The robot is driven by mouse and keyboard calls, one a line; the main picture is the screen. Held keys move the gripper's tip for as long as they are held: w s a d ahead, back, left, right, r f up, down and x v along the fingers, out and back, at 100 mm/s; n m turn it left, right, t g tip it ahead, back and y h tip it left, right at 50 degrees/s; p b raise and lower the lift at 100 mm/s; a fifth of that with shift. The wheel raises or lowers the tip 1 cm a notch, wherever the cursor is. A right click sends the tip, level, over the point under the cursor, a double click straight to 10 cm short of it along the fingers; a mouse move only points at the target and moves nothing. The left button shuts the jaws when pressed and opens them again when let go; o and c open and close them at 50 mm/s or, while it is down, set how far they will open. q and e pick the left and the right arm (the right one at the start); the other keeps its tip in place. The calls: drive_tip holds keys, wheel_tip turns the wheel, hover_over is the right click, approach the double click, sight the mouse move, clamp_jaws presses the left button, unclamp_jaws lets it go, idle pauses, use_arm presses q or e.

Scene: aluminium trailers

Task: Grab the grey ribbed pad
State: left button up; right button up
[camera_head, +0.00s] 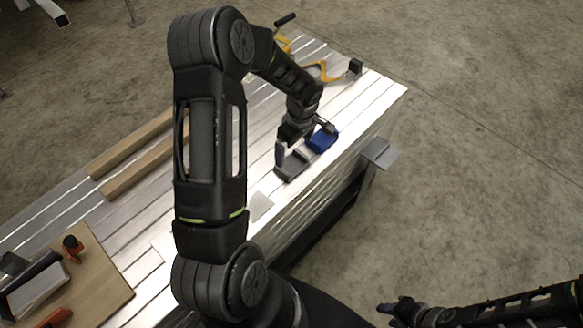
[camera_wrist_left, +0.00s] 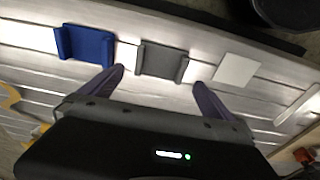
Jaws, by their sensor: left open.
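The grey pad (camera_head: 292,167) lies on the aluminium trailer bed near its right-hand edge. In the left wrist view the grey pad (camera_wrist_left: 162,62) has a flat middle and raised ends; ribs are too small to make out. My left gripper (camera_head: 303,148) is open above it, pointing down. In the left wrist view the fingers of my left gripper (camera_wrist_left: 158,80) stand apart with the pad between and just beyond their tips; contact cannot be told. My right gripper (camera_head: 388,314) is at the lower right, away from the trailer, its jaw opening unclear.
A blue piece (camera_head: 323,139) of similar shape lies close beside the pad. A pale flat plate (camera_head: 261,206) lies on the other side. Wooden beams (camera_head: 137,165), yellow-handled tools (camera_head: 323,72) and a wooden board (camera_head: 95,275) are also on the trailer.

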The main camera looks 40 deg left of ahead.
sight(291, 165)
use_arm(q)
drive_tip(key=shift+f, duration=1.3)
drive_tip(key=shift+a+f, duration=0.1)
drive_tip(key=f, duration=0.5)
drive_tip(key=shift+a, duration=0.35)
drive_tip(key=shift+c, duration=0.3)
drive_tip(key=c, duration=1.1)
